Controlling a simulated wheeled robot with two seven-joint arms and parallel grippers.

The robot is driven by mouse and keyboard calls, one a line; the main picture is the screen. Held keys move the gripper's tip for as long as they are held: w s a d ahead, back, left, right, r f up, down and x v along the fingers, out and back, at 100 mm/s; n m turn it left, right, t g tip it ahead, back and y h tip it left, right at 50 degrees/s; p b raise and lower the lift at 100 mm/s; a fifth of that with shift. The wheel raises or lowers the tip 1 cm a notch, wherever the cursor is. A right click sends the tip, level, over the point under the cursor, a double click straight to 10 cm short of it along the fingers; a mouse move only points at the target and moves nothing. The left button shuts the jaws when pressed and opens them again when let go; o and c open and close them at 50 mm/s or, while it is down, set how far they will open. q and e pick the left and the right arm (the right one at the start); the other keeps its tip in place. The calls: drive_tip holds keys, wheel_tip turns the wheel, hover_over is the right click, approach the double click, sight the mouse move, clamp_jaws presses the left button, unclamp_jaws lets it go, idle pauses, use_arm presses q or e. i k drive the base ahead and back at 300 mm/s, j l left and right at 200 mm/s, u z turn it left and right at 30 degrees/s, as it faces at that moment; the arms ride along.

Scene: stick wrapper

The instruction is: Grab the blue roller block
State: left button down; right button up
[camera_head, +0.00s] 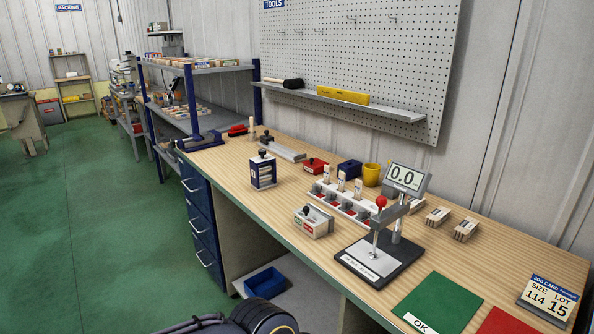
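A dark blue upright block (263,172) with pale front faces and a dark knob on top stands on the wooden workbench (225,163), left of the middle. It looks like the blue roller block, but its rollers are too small to make out clearly. Neither of my grippers is in view. Only a dark rounded part of my own body shows at the bottom edge.
A pale block with a dark knob (313,222), a rack of sticks (345,202) and a gauge stand (379,262) stand to the right. A blue vise (203,140) is at the far left end. Bench around the blue upright block is clear.

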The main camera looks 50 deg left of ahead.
sight(262, 172)
drive_tip(key=u, duration=1.95)
drive_tip(key=i+j, duration=0.2)
drive_tip(key=i, duration=0.3)
drive_tip(key=i+j+u, duration=0.1)
drive_tip(key=i, duration=0.35)
drive_tip(key=j, duration=0.1)
